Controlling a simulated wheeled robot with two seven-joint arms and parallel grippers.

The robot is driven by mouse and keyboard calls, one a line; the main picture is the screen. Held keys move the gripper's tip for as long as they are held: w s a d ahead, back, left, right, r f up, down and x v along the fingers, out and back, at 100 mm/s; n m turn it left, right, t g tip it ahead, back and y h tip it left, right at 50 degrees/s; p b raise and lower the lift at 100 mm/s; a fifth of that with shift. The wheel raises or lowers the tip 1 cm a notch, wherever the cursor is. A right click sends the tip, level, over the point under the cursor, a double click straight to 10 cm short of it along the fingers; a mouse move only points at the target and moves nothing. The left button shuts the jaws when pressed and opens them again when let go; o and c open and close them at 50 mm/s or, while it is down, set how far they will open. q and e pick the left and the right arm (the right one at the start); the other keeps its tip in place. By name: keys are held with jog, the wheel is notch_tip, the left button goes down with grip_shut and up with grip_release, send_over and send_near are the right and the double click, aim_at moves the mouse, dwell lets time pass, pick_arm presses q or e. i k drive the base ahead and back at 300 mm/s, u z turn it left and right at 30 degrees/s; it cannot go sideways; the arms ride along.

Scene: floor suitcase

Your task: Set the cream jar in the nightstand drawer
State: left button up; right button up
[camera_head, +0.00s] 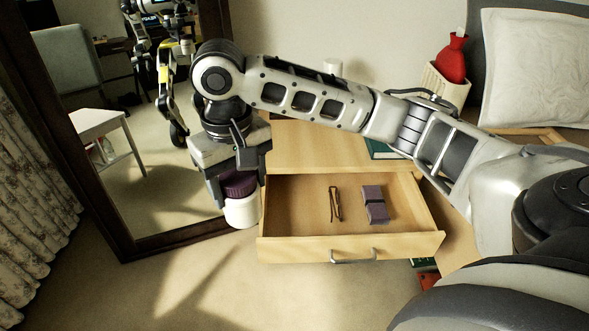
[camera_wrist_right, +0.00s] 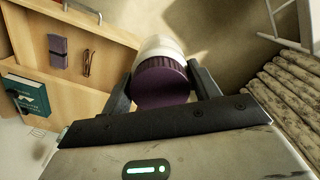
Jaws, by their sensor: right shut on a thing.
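The cream jar (camera_head: 241,211) is white with a dark purple lid. My right gripper (camera_head: 238,186) is shut on it around the lid and holds it upright, just left of the drawer, outside its side wall. In the right wrist view the jar (camera_wrist_right: 160,50) sits between the two fingers of the gripper (camera_wrist_right: 163,85). The nightstand drawer (camera_head: 350,247) is pulled open, with a metal handle on its front. It also shows in the right wrist view (camera_wrist_right: 112,30). My left gripper is not in view.
In the drawer lie a brown clip-like item (camera_head: 335,204) and a purple folded item (camera_head: 375,205); its left part is bare. A green book (camera_head: 383,150) lies on the nightstand top. A framed mirror (camera_head: 125,215) stands at left.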

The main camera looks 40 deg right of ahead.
aim_at(296, 210)
jog(key=z, duration=0.1)
jog(key=i, duration=0.8)
jog(key=z, duration=0.55)
